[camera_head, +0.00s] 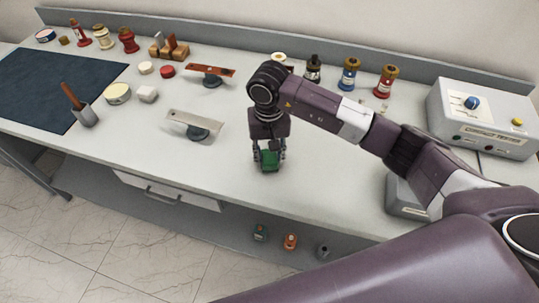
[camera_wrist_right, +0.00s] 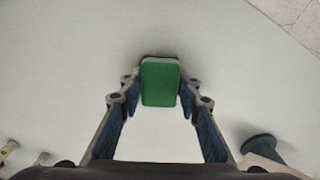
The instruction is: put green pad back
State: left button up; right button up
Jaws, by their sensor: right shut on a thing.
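The green pad (camera_head: 269,161) is a small green block in my right gripper (camera_head: 268,154), low over the front middle of the bench in the head view. In the right wrist view the green pad (camera_wrist_right: 160,82) sits between the two fingertips of my right gripper (camera_wrist_right: 160,97), with a thin pale layer along its far edge. The fingers close on its two sides. I cannot tell whether the pad touches the bench top. My left gripper is not in view.
A tilted pale plate on a dark stand (camera_head: 195,124) is left of my right gripper, with a reddish plate on a stand (camera_head: 210,74) behind it. A grey tester box (camera_head: 480,115) stands at the right. Several bottles line the back. A dark mat (camera_head: 50,88) covers the left.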

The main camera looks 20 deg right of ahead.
jog(key=shift+f, duration=0.1)
jog(key=o, duration=0.7)
jog(key=shift+b, duration=0.3)
jog(key=shift+c, duration=0.2)
jog(key=o, duration=0.5)
